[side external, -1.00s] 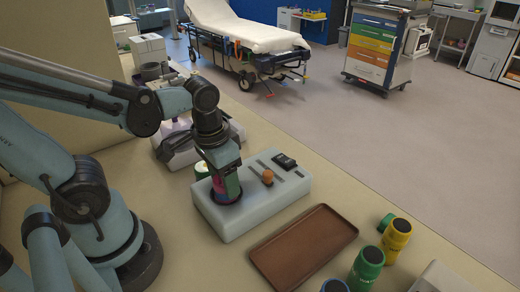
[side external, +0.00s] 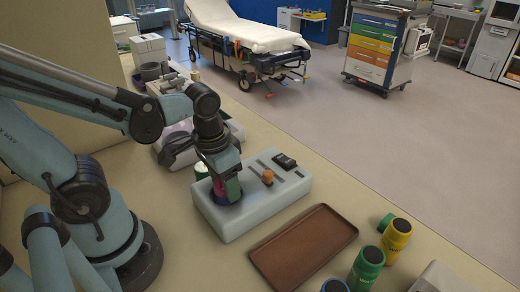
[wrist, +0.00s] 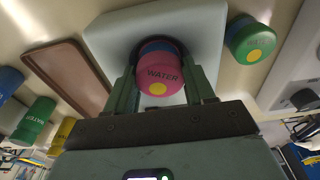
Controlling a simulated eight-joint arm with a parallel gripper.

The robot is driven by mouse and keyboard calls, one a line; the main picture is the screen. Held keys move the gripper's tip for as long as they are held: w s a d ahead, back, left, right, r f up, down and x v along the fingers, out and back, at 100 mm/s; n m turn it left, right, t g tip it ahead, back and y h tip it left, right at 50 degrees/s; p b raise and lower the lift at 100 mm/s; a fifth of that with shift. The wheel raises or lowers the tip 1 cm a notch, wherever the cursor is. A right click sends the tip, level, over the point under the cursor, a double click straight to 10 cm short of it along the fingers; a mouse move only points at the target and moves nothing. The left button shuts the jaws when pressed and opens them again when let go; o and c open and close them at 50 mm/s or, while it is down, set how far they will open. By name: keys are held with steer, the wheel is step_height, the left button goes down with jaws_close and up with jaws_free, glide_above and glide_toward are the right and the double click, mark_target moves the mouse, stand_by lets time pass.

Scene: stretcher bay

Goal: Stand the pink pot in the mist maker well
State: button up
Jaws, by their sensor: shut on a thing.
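The mist maker (side external: 280,196) is a pale box on the bench with an orange knob, slots and a dark switch on top. My gripper (side external: 227,188) points down over the dark round well at its left end. It is shut on the pink pot (side external: 218,189), whose lower part sits at the well's opening. In the wrist view the pink pot (wrist: 160,72) is between the two green fingers (wrist: 160,85); it reads WATER and has a yellow dot. The dark well (wrist: 150,44) shows around its far end. Whether the pot rests on the well floor is hidden.
A brown tray (side external: 303,247) lies empty in front of the mist maker. Green (side external: 366,268) and yellow (side external: 396,240) pots stand to its right. A green-lidded pot (side external: 201,170) is close behind the mist maker, near another pale device (side external: 182,150).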

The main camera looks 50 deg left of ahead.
mark_target(219, 186)
steer(key=shift+f, duration=0.1)
steer(key=o, duration=0.8)
steer(key=shift+c, duration=0.2)
step_height(219, 186, up, 11)
steer(key=s, duration=0.1)
steer(key=shift+s, duration=0.15)
stand_by(0.4)
steer(key=w+a+f+t, duration=0.1)
steer(key=w+f+t, duration=0.2)
steer(key=w+t, duration=0.2)
steer(key=shift+w+f+t, duration=0.15)
steer(key=shift+w+t, duration=0.25)
steer(key=shift+w, duration=0.35)
